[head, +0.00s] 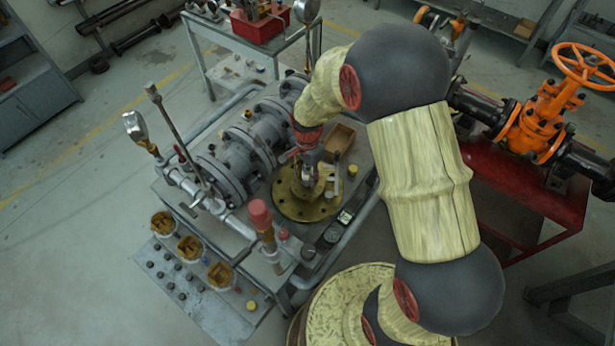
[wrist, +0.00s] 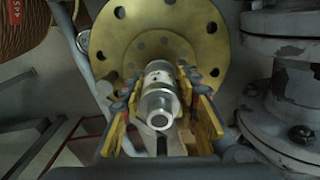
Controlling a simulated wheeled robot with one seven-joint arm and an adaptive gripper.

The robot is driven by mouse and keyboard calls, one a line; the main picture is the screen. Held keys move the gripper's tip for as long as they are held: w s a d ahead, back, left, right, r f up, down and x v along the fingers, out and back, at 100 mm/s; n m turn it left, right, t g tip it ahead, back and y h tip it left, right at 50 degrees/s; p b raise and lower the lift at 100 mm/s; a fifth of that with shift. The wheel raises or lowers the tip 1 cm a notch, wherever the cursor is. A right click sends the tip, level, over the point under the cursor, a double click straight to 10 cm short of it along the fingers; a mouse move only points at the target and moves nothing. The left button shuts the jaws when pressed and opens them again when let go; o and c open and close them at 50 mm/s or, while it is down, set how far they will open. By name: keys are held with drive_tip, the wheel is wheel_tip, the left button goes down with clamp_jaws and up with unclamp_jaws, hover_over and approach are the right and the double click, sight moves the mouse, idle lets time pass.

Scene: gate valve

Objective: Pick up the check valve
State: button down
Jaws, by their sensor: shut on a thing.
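The check valve (wrist: 160,98) is a short silver metal cylinder with a threaded open end facing the wrist camera. My gripper (wrist: 158,82) has its yellow and black fingers on both sides of it, shut on it. Behind it in the wrist view is a round brass flange (wrist: 205,22) with bolt holes. In the head view my gripper (head: 307,162) points down over the brass flange (head: 290,206) on the workbench. There the fingers largely hide the valve. I cannot tell whether the valve touches the flange.
A grey flanged pipe assembly (head: 225,172) stands left of the flange. A small wooden box (head: 340,138) is behind it, a red-topped post (head: 260,215) in front. An orange gate valve (head: 540,125) on a red stand (head: 520,190) is at right.

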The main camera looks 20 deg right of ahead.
drive_tip(key=a+r+p, duration=0.4)
drive_tip(key=a+r, duration=1)
drive_tip(key=r, duration=0.1)
drive_tip(key=shift+s+r+p, duration=0.15)
drive_tip(key=shift+r+p, duration=0.2)
drive_tip(key=shift+p, duration=0.05)
idle(0.4)
drive_tip(key=shift+f, duration=0.15)
